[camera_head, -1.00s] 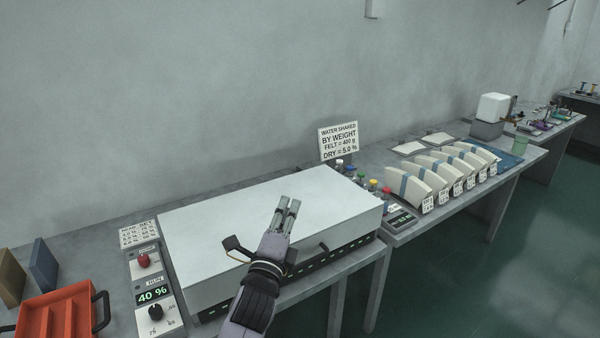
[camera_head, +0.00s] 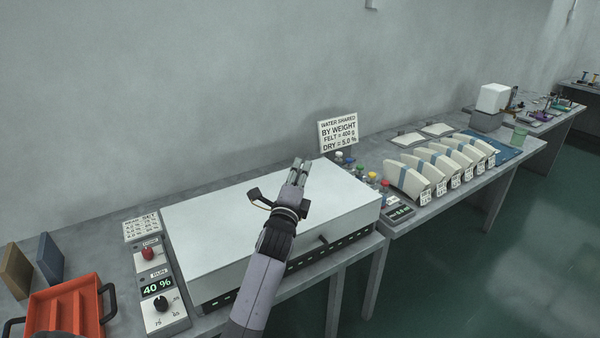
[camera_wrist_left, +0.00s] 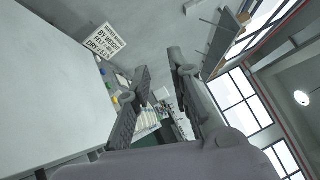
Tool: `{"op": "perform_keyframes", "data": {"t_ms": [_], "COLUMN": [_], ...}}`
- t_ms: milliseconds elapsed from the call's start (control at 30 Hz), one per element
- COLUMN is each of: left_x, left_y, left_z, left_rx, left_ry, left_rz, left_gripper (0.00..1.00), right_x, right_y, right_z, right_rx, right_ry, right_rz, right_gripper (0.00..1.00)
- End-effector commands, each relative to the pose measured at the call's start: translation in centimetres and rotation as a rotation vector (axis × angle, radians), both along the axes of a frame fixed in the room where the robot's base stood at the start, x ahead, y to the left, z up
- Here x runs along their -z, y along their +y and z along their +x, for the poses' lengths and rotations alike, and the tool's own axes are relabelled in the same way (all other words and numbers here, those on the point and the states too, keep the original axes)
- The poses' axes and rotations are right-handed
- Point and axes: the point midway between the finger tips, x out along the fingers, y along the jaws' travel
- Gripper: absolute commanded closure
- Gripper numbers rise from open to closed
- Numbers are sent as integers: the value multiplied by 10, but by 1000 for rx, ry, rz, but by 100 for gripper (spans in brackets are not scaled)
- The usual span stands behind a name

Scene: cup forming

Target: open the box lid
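A wide white box (camera_head: 215,235) stands on the grey bench, and its flat lid (camera_head: 220,215) lies level and looks shut. A dark handle end (camera_head: 322,240) sticks out at the front, right of my arm; the arm hides the front beside it. My left gripper (camera_head: 299,170) is over the lid in the head view, its fingers pointing to the back wall. How high it is above the lid is hard to tell. In the left wrist view its two fingers (camera_wrist_left: 160,75) stand apart with nothing between them. My right gripper is not in view.
A control panel (camera_head: 157,285) reading 40 % is left of the box, with a red tray (camera_head: 68,312) beyond. Small coloured-capped bottles (camera_head: 362,174) and a sign (camera_head: 338,135) stand close at the right. Several curved white pieces (camera_head: 405,180) line the right bench.

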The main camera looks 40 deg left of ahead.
Motion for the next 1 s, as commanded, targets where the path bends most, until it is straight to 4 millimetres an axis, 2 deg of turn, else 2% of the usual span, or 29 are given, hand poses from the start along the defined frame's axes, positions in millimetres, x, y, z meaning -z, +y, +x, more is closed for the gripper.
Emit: {"op": "perform_keyframes", "data": {"t_ms": [67,300,1000], "left_x": [0,0,0], "left_y": [0,0,0], "left_z": [0,0,0], "left_rx": [0,0,0], "left_ry": [0,1,1], "left_rz": [0,0,-1], "left_gripper": [84,100,100], "right_x": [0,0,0], "right_y": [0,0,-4], "right_z": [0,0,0], "right_rx": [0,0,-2], "right_ry": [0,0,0], "right_rz": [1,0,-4], "right_gripper": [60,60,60]}}
